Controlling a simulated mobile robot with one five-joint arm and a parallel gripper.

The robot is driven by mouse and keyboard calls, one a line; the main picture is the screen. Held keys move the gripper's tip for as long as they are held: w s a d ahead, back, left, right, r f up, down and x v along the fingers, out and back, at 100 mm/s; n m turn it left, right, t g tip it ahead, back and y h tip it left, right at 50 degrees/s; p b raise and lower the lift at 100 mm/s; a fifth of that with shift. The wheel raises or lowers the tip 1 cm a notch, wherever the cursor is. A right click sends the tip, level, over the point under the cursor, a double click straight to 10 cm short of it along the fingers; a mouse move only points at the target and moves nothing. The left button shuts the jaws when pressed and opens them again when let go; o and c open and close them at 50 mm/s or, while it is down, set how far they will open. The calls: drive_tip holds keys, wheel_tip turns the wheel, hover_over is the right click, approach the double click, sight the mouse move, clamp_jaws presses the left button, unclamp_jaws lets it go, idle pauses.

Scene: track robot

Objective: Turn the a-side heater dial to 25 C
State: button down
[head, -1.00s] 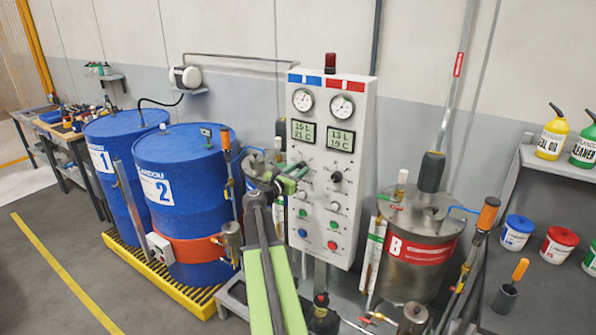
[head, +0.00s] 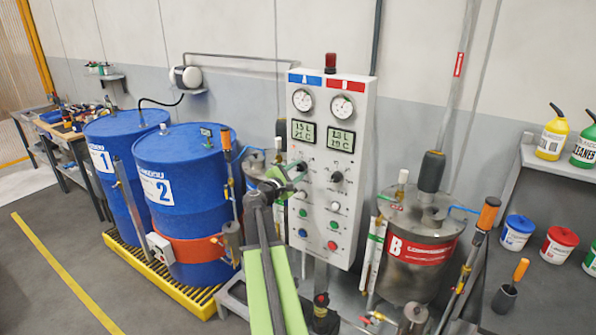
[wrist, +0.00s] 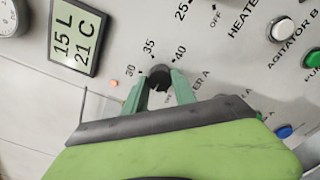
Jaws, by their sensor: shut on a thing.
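The a-side heater dial (wrist: 160,74) is a small dark knob on the panel, with marks 30, 35 and 40 showing around it. My gripper (wrist: 161,88) has its two green fingers closed on it, one on each side. The fingers hide part of the dial and its lower marks, and I cannot make out its pointer. In the head view my gripper (head: 296,172) is at the left column of the white control panel (head: 322,222). The a-side display (wrist: 76,40) reads 15 L and 21 C; a small orange light (wrist: 115,84) glows near the dial.
The b-side dial (head: 337,177) is right of my gripper. Buttons sit below on the panel, including a red one (head: 332,245). Blue drums (head: 185,160) stand left, and a steel tank (head: 420,270) stands right.

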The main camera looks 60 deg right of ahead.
drive_tip(key=shift+m, duration=0.7)
drive_tip(key=c, duration=1)
unclamp_jaws()
drive_tip(key=a, duration=1.7)
drive_tip(key=shift+w+a, duration=0.1)
drive_tip(key=shift+a, duration=0.1)
